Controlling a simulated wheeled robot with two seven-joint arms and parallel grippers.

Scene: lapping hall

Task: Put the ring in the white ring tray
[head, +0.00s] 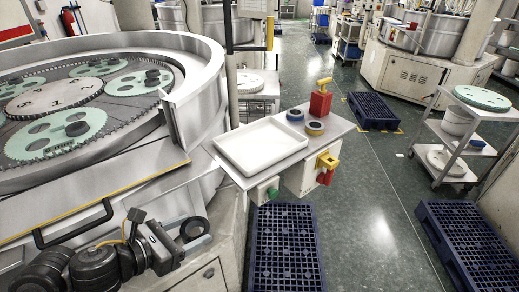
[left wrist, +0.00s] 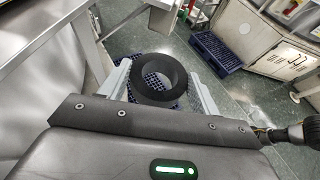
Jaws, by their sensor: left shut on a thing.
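A black ring (head: 194,221) is held between the fingers of my left gripper (head: 196,239), at the lower left of the head view. In the left wrist view the ring (left wrist: 160,100) sits between the two pale fingers (left wrist: 160,72), its hole facing the camera. The gripper is shut on it and holds it in the air, in front of the machine. The white ring tray (head: 259,149) lies on a grey side shelf to the upper right of the gripper. The tray looks empty. My right gripper does not show.
Two other rings (head: 315,129) and a red can (head: 320,104) with a yellow top are right of the tray on the shelf (head: 338,125). The large round lapping machine (head: 195,75) fills the left. Dark blue pallets (head: 284,235) lie on the floor below.

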